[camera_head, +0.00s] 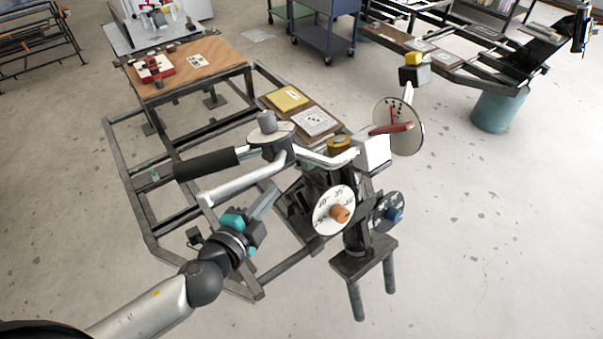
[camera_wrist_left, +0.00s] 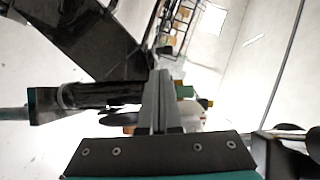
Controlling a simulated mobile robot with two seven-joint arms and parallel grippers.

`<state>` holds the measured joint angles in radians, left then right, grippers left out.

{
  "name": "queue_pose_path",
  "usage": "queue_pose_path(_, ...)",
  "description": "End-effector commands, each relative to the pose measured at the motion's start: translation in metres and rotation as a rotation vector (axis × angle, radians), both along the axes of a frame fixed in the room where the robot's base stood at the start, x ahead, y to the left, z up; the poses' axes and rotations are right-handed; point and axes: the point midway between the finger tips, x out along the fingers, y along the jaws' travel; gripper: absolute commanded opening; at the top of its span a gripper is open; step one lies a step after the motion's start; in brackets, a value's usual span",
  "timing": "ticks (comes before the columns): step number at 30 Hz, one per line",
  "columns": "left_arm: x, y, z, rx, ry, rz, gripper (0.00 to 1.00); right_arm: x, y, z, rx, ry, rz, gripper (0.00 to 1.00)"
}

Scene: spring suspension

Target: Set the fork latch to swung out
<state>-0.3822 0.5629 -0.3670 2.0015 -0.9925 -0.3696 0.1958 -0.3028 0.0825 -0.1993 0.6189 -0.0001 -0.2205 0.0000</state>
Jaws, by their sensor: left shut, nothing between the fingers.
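A bike-like test rig (camera_head: 345,180) stands in the middle of the head view. It has a handlebar with a black grip (camera_head: 205,164), a silver lever (camera_head: 232,188), a white dial with an orange knob (camera_head: 340,214), a dial with a blue knob (camera_head: 394,215) and a red lever (camera_head: 391,128) before a round plate. I cannot tell which part is the fork latch. My left gripper (camera_head: 276,191) is shut and empty, below the handlebar and left of the orange knob. Its closed fingers (camera_wrist_left: 160,80) point forward in the left wrist view. My right gripper is not in view.
A dark metal frame (camera_head: 150,215) surrounds the rig's left side. A board with a yellow pad (camera_head: 287,98) lies behind the handlebar. A brown-topped table (camera_head: 215,68) stands at back left, a teal bin (camera_head: 497,110) at back right. The right floor is clear.

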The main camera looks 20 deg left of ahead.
Motion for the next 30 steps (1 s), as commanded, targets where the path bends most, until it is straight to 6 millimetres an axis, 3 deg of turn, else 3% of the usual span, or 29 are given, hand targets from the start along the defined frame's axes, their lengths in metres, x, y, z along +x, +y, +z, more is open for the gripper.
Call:
queue_pose_path(4,0.000,-0.005,0.014,0.009,-0.031,-0.017,0.00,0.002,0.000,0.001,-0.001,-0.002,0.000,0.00)
queue_pose_path(17,0.003,-0.005,0.014,0.009,-0.035,-0.017,0.00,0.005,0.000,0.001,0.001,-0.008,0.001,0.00)
queue_pose_path(30,0.051,-0.014,0.006,0.010,-0.036,-0.017,0.00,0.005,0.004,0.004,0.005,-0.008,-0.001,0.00)
